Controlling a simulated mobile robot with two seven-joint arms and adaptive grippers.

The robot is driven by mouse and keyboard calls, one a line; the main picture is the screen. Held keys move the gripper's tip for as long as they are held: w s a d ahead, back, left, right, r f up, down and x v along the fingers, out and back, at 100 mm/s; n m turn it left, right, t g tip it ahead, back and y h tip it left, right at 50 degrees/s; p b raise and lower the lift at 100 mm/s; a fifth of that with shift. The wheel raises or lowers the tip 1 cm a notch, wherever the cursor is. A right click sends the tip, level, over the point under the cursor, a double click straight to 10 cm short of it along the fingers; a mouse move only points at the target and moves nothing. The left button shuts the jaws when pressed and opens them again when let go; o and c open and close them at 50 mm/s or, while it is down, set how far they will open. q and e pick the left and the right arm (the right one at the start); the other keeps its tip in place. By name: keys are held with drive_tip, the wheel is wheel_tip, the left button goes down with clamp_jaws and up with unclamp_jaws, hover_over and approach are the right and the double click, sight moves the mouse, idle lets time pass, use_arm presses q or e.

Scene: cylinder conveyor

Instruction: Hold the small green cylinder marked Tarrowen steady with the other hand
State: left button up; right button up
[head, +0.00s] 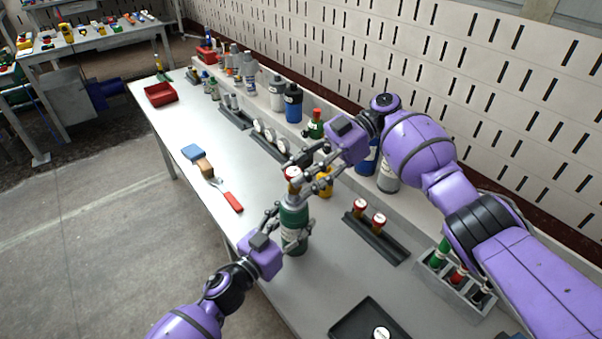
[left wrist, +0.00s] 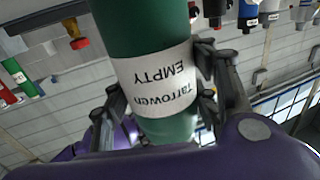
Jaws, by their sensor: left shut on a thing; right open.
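The small green cylinder (head: 293,215) stands upright near the front edge of the bench. Its white label, upside down in the left wrist view, reads "Tarrowen EMPTY" on the cylinder body (left wrist: 150,30). My left gripper (head: 294,238) is shut around the cylinder's lower body; its fingers (left wrist: 160,100) lie on both sides of it.
A black rack (head: 375,238) with two red-topped fittings is to the right. A black tray (head: 350,318) lies at the front. Several cylinders, including a blue one (head: 293,103), line the back. A red-handled tool (head: 232,201) and red bin (head: 160,95) lie left.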

drive_tip(key=shift+w+a+n+g+h, duration=0.1)
drive_tip(key=shift+n+g+h, duration=0.3)
drive_tip(key=shift+n+g, duration=0.25)
clamp_jaws()
drive_tip(key=shift+f, duration=0.15)
drive_tip(key=shift+s+m+t+y, duration=0.2)
drive_tip(key=shift+m+t+y, duration=0.2)
drive_tip(key=shift+m+t, duration=0.35)
drive_tip(key=shift+s+d+m+t+y, duration=0.15)
drive_tip(key=shift+m+t+y, duration=0.2)
drive_tip(key=shift+m+t, duration=0.85)
drive_tip(key=shift+s+d+m+t+y, duration=0.15)
drive_tip(key=shift+m+t+y, duration=0.2)
drive_tip(key=shift+m+t, duration=0.85)
drive_tip(key=shift+a, duration=0.1)
